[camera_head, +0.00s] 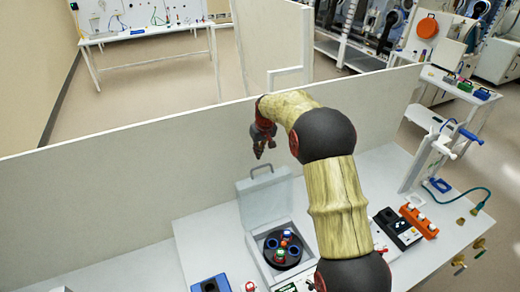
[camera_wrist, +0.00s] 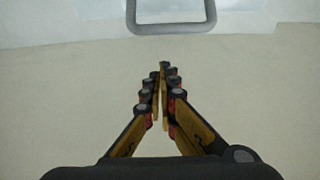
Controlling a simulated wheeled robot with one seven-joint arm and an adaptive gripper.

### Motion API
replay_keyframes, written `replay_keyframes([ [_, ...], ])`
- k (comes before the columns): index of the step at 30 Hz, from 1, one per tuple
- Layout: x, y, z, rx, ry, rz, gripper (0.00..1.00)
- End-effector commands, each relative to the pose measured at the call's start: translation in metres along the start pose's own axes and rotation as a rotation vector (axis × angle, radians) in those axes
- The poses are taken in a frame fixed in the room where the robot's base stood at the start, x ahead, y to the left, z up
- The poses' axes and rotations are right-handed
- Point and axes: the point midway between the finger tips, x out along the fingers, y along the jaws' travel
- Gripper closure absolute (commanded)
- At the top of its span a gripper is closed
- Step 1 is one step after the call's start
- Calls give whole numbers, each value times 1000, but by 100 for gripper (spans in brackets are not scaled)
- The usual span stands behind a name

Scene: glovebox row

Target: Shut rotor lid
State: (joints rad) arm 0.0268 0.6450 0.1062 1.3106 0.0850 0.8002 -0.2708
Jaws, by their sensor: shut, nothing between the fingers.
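The rotor lid (camera_head: 264,199) is a pale grey panel standing open and upright at the back of the rotor box (camera_head: 255,262). A grey loop handle (camera_head: 262,168) is on its top edge. The handle also shows at the top of the wrist view (camera_wrist: 171,27), ahead of the fingertips and apart from them. Inside the box is a dark rotor (camera_head: 270,250) with several blue and red-orange capped tubes or holes. My gripper (camera_head: 259,152) is shut and empty, above and close to the lid handle. In the wrist view its fingers (camera_wrist: 164,75) meet at their tips.
A pale partition (camera_head: 120,190) runs behind the bench. A blue block (camera_head: 211,284) stands left of the box. To the right are a black device (camera_head: 397,228) and an orange rack (camera_head: 418,220). My arm crosses above the box's right side.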

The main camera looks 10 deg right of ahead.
Motion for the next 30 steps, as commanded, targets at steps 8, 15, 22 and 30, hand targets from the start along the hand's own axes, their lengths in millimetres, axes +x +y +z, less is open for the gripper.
replay_keyframes([
  [8,22,0,6,1,5,1,100],
  [15,8,1,26,0,3,1,100],
  [22,5,0,31,0,2,1,100],
  [30,5,0,30,0,3,1,100],
])
